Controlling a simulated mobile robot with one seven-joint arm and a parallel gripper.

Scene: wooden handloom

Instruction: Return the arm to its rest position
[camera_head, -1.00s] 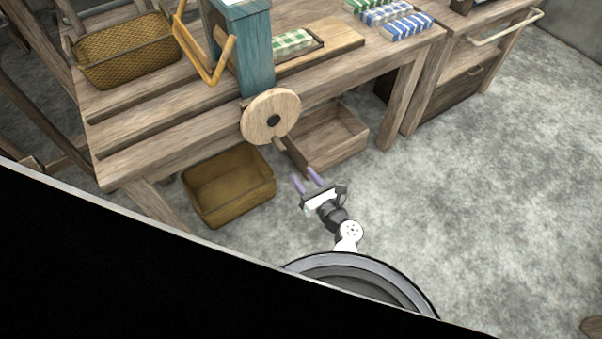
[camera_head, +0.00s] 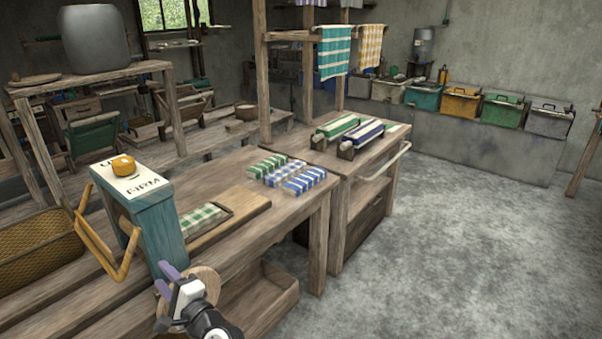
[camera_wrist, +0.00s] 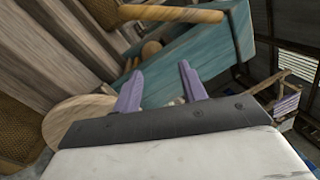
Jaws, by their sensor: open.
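My gripper (camera_head: 168,281) is at the lower left of the head view, in front of the wooden wheel (camera_head: 205,287) on the teal post (camera_head: 160,235). Its two purple fingers are apart, with nothing seen between them. In the wrist view my gripper (camera_wrist: 158,90) also shows its fingers spread and empty. The teal post (camera_wrist: 200,62) lies beyond the fingertips, and the wooden wheel (camera_wrist: 75,125) is to the left, partly hidden by the gripper body. I cannot tell whether the gripper touches either one.
The wooden workbench (camera_head: 245,232) carries an orange-yellow crank handle (camera_head: 97,245), a wicker basket (camera_head: 38,250) and striped cloth bundles (camera_head: 285,175). A second bench (camera_head: 375,155) stands behind. An open wooden box (camera_head: 265,300) is below the bench. The grey floor at right is clear.

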